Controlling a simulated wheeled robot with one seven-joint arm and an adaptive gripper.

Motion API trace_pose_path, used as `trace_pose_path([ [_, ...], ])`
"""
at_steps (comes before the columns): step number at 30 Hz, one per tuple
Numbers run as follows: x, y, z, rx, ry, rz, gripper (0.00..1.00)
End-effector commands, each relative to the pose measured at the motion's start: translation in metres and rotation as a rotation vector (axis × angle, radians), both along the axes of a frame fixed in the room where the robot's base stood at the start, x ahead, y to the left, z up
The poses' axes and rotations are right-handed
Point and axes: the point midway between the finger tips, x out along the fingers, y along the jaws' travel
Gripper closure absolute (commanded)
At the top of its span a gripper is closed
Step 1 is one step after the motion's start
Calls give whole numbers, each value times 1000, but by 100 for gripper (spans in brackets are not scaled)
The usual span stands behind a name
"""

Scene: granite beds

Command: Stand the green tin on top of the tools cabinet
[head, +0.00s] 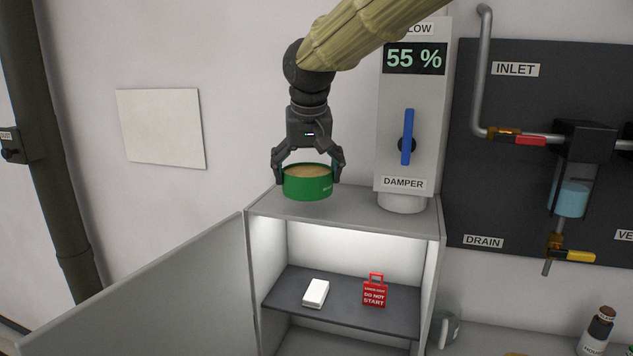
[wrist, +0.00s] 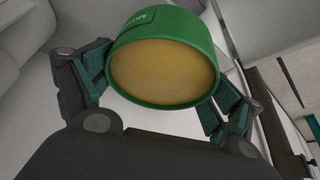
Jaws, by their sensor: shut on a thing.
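The green tin (head: 307,188) is a short round tin with a tan top. My gripper (head: 307,172) is shut on it, one finger on each side, and holds it upright. The tin is at the top of the tools cabinet (head: 350,211), over its left part. I cannot tell whether its base touches the cabinet top or hangs just above it. In the wrist view the tin (wrist: 168,60) fills the space between the fingers, with its tan face towards the camera.
The cabinet door (head: 170,300) stands open to the left. On the inner shelf are a white box (head: 316,292) and a red tag (head: 375,291). The damper panel (head: 408,110) stands at the cabinet top's right. The top's middle is clear. A mug (head: 449,329) and brown bottle (head: 597,330) are lower right.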

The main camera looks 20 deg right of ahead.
Motion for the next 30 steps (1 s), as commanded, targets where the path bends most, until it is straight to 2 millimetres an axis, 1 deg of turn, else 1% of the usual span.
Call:
trace_pose_path([
  [8, 27, -16, 0, 1, 1, -1, 39],
  [15, 57, -33, -2, 1, 1, -1, 39],
  [18, 66, -38, -4, 0, -1, 0, 39],
  [21, 71, -41, -6, 0, -1, 0, 39],
  [26, 72, -42, -10, -1, 0, 0, 39],
  [30, 72, -42, -22, -1, 3, 1, 39],
])
